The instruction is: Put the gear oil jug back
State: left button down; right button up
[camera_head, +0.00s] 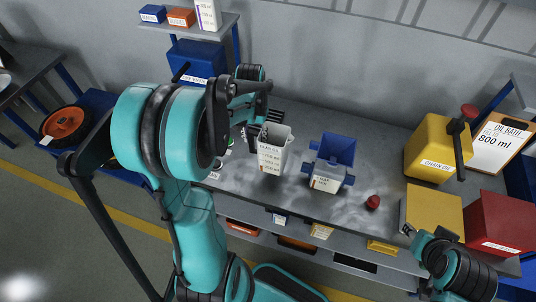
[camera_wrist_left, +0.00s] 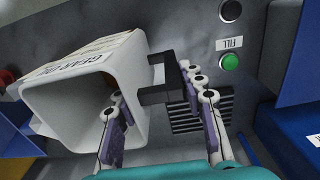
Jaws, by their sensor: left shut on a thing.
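The gear oil jug (camera_head: 272,155) is a white, open-topped container with a printed label, upright over the grey bench in the head view. In the left wrist view the jug (camera_wrist_left: 85,95) fills the left side, with its mouth toward the camera and a black handle (camera_wrist_left: 160,80) on its right side. My left gripper (camera_wrist_left: 160,105) is shut on this handle; in the head view it (camera_head: 256,116) is partly hidden behind my arm. I cannot tell whether the jug touches the bench. My right gripper (camera_head: 408,230) is at the lower right, its jaw state unclear.
A blue open-topped container (camera_head: 336,149) with a white labelled front stands right of the jug. A red cap (camera_head: 373,202), a yellow chain oil jug (camera_head: 432,145), a yellow box (camera_head: 432,211) and a red box (camera_head: 500,222) are further right. A green button (camera_wrist_left: 230,62) is under a FILL label.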

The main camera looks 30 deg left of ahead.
pick_arm(q)
notch_tip(320, 180, down, 3)
jog(key=shift+s+a+f+b, duration=0.1)
jog(key=shift+a+b, duration=0.05)
jog(key=shift+b, duration=0.2)
jog(key=shift+f, duration=0.55)
notch_tip(320, 180, down, 2)
jog(key=shift+f+b, duration=0.15)
jog(key=shift+b, duration=0.4)
jog(key=shift+f, duration=0.4)
jog(key=c, duration=0.9)
grip_release()
jog(key=shift+f, duration=0.1)
